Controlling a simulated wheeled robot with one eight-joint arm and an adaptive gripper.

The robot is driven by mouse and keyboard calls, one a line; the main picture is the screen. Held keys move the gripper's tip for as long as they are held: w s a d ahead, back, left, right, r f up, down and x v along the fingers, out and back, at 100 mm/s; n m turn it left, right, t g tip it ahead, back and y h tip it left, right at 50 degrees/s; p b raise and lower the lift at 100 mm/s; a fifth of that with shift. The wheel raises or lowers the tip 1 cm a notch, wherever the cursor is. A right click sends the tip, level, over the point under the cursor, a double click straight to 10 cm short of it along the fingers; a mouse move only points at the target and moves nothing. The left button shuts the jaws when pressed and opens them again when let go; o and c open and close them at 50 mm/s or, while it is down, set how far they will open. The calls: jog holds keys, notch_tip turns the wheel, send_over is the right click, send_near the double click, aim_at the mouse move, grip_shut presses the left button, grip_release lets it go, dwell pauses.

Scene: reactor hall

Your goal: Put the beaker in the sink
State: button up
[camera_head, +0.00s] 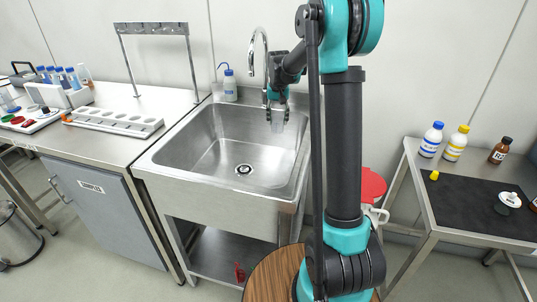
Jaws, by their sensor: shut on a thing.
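The steel sink (215,160) stands in the middle, with a round dark drain in its basin. My gripper (277,103) is above the back right part of the sink, close to the tap (253,55). It is shut on a small clear thing that looks like the beaker (278,121). The beaker appears upright and hangs below the fingers, over the basin's back right side. The fingers are small here and partly hidden by my arm. I cannot tell the beaker's exact height above the basin.
A wash bottle (229,85) stands behind the sink. The left bench holds a white rack (115,121) and several blue-capped bottles. A right table (425,205) carries several bottles and a dark mat. The basin's middle is clear.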

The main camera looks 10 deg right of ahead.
aim_at(278, 125)
notch_tip(278, 125, down, 15)
jog(key=shift+r, duration=0.1)
dwell(0.4)
jog(key=o, duration=1.1)
jog(key=shift+o, duration=0.2)
jog(key=r, duration=0.4)
jog(key=s+r, duration=0.1)
jog(key=r, duration=0.7)
jog(key=shift+s+a, duration=0.1)
jog(key=shift+s, duration=0.15)
